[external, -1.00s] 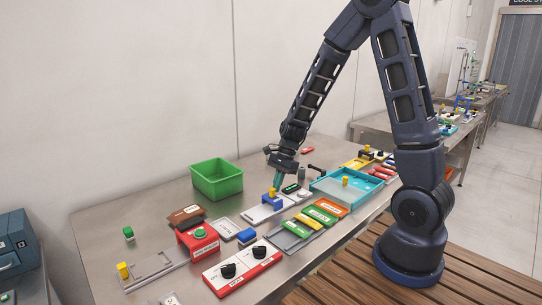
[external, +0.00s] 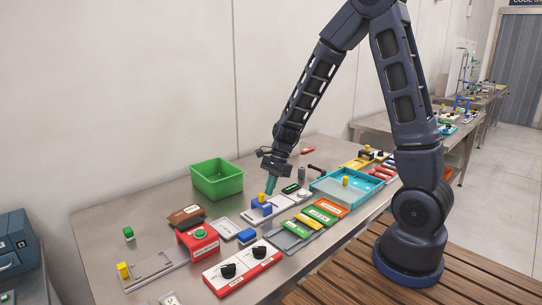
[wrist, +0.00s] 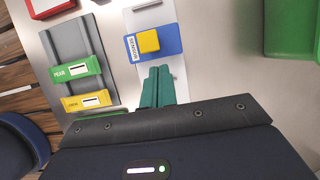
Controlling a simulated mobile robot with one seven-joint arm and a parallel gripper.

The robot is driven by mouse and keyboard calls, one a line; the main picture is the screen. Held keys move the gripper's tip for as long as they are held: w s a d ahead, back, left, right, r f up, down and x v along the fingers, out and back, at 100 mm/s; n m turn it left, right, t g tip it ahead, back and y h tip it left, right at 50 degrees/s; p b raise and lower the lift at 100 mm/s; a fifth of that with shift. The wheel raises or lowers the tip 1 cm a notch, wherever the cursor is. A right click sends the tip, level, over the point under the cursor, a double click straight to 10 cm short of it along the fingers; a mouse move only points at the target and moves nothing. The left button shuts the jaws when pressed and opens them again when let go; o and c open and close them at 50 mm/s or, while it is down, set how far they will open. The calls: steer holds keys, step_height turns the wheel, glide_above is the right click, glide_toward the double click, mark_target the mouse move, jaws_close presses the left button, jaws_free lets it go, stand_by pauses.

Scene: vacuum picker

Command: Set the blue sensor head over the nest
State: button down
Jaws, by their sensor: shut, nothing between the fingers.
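The blue sensor head (external: 262,208) with a yellow knob sits on a pale, narrow track plate (external: 283,203) in the middle of the table. In the wrist view the blue head (wrist: 168,45) lies across the pale plate, its label on the left side. My gripper (external: 270,188) has teal fingers and is shut and empty, low over the plate just behind the head. In the wrist view the closed fingertips (wrist: 157,72) are right at the head's near edge; I cannot tell if they touch. I cannot make out the nest with certainty; a dark slot shows at the plate's far end.
A green bin (external: 216,180) stands behind to the left. A rack with green and yellow labelled blocks (external: 320,215) lies beside the track. A red box with a green button (external: 199,237) and a red panel with black knobs (external: 241,269) stand nearer. A teal tray (external: 345,187) is to the right.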

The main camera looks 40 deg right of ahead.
steer(key=d, duration=0.1)
steer(key=d+r, duration=0.1)
steer(key=shift+w+d, duration=0.1)
steer(key=shift+d, duration=0.25)
steer(key=v, duration=0.8)
steer(key=shift+d+r, duration=0.15)
steer(key=shift+r, duration=0.25)
steer(key=s+d+r+n+t+h, duration=0.2)
steer(key=s+d+r+n, duration=0.1)
steer(key=s+r+n, duration=0.6)
steer(key=s+d+r+n+t+h, duration=0.2)
steer(key=s+r+n, duration=0.7)
steer(key=s, duration=0.5)
steer(key=shift+s+d+t, duration=0.25)
steer(key=shift+d+t, duration=0.05)
steer(key=shift+d, duration=0.15)
